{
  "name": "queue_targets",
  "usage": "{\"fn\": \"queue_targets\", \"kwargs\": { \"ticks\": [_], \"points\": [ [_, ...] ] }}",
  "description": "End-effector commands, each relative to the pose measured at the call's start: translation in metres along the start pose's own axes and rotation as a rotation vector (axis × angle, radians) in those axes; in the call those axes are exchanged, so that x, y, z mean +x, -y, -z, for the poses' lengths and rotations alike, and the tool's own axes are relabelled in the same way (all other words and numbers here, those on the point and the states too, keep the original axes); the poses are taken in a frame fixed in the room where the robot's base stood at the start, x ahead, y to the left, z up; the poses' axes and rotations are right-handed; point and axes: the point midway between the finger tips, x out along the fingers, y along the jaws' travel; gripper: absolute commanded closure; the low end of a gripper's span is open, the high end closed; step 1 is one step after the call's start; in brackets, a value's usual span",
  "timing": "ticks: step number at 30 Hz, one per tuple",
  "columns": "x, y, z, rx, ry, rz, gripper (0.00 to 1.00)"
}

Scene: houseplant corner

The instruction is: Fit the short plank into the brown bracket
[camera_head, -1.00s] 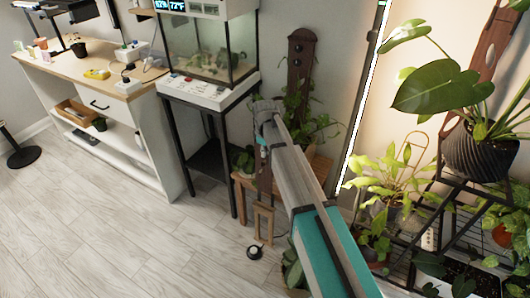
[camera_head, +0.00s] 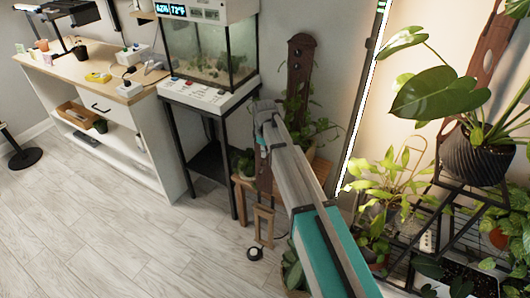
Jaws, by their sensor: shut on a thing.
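My gripper (camera_head: 263,152) is at the far end of my arm, mostly hidden behind its wrist. A dark brown strip (camera_head: 264,181), which looks like the short plank, hangs upright below it. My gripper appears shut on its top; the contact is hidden. A lighter brown open frame (camera_head: 257,224) stands low, just below the strip, in front of a wooden stool. It may be the brown bracket, but I cannot tell for sure. I cannot tell whether the strip's lower end touches it or only overlaps it in the picture.
The wooden stool (camera_head: 243,188) holds potted plants close around my gripper. A glass tank (camera_head: 209,55) on a black stand is to the left. A tall dark board (camera_head: 301,52) is behind. Plant shelves (camera_head: 454,208) crowd the right.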

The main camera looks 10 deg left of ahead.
Motion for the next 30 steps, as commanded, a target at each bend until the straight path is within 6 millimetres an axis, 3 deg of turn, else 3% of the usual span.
{"fn": "queue_targets", "kwargs": {
  "ticks": [11, 30],
  "points": [
    [0.007, 0.000, 0.000, 0.000, 0.000, 0.000, 1.00],
    [0.067, 0.000, 0.000, 0.000, 0.000, 0.000, 1.00]
  ]
}}
